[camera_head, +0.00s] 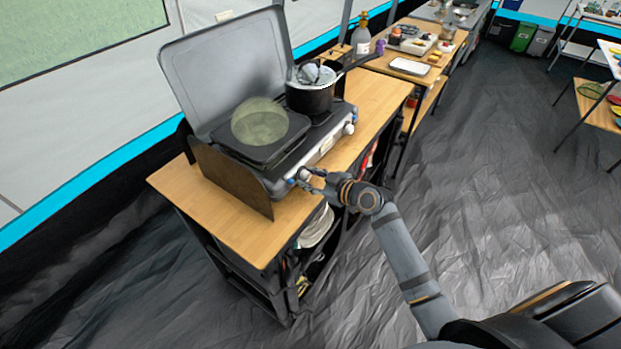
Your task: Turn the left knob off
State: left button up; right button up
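The camping stove (330,148) stands on the wooden-topped table with its grey lid (222,70) raised. The left knob (303,173) is at the near left end of its front panel, small and partly covered by my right gripper. My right gripper (306,180) is at this knob, with its fingers pointing at the panel. The fingers look spread, but whether they touch or grip the knob is too small to tell. The right knob (348,129) is farther along the panel, clear of the gripper. My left gripper is not in view.
A greenish translucent round thing (260,122) is on the left burner's dark plate. A black pot (310,97) stands on the right burner, its handle reaching right. A brown side panel (228,178) flanks the stove. The floor to the right is open.

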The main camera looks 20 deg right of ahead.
grip_shut()
jog(key=shift+w+d+m+g+y, duration=0.15)
jog(key=shift+m+g+y, duration=0.3)
jog(key=shift+m, duration=0.45)
jog(key=shift+m+g+y+b, duration=0.6)
jog(key=shift+m+y, duration=0.25)
jog(key=shift+m, duration=0.35)
jog(key=m+y+b, duration=0.1)
jog(key=m+b, duration=0.1)
jog(key=m, duration=0.1)
jog(key=shift+d+f+g+y, duration=0.1)
jog(key=shift+g+y, duration=0.25)
jog(key=shift+y, duration=0.05)
jog(key=shift+m+g+y+b, duration=0.3)
jog(key=shift+m+y+b, duration=0.35)
jog(key=shift+m, duration=0.45)
